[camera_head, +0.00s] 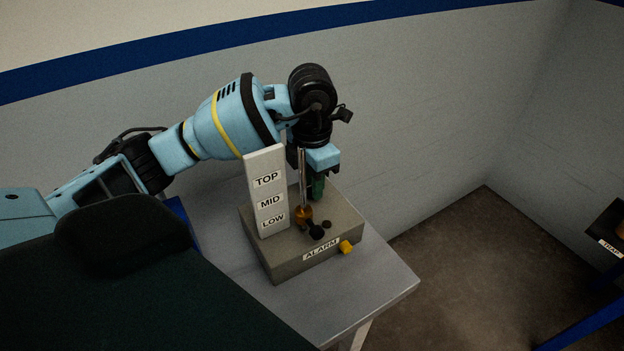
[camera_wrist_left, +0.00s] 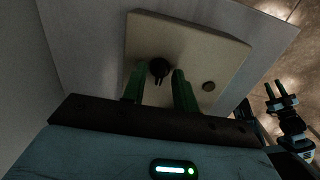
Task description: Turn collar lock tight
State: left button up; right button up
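The grey box marked ALARM (camera_head: 283,262) stands on the table. An upright metal rod (camera_head: 302,172) rises from it, with an orange collar (camera_head: 303,214) low on it, by the LOW mark. A black knob (camera_head: 316,232) sits beside the collar; I cannot tell whether they are joined. My left gripper (camera_head: 317,195) points down over the box, just behind the rod. In the left wrist view its green fingers (camera_wrist_left: 158,78) are apart, with a dark knob (camera_wrist_left: 159,67) showing between their tips. I cannot tell whether they touch it. My right gripper (camera_wrist_left: 275,91) shows at the right edge, fingers apart and empty.
A white TOP, MID, LOW board (camera_head: 266,190) stands left of the rod. The table (camera_head: 375,288) is bare at the right. A bin marked TRAP (camera_head: 610,248) is at far right.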

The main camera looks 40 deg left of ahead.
pick_arm(q)
jog(key=shift+c, duration=0.4)
grip_shut()
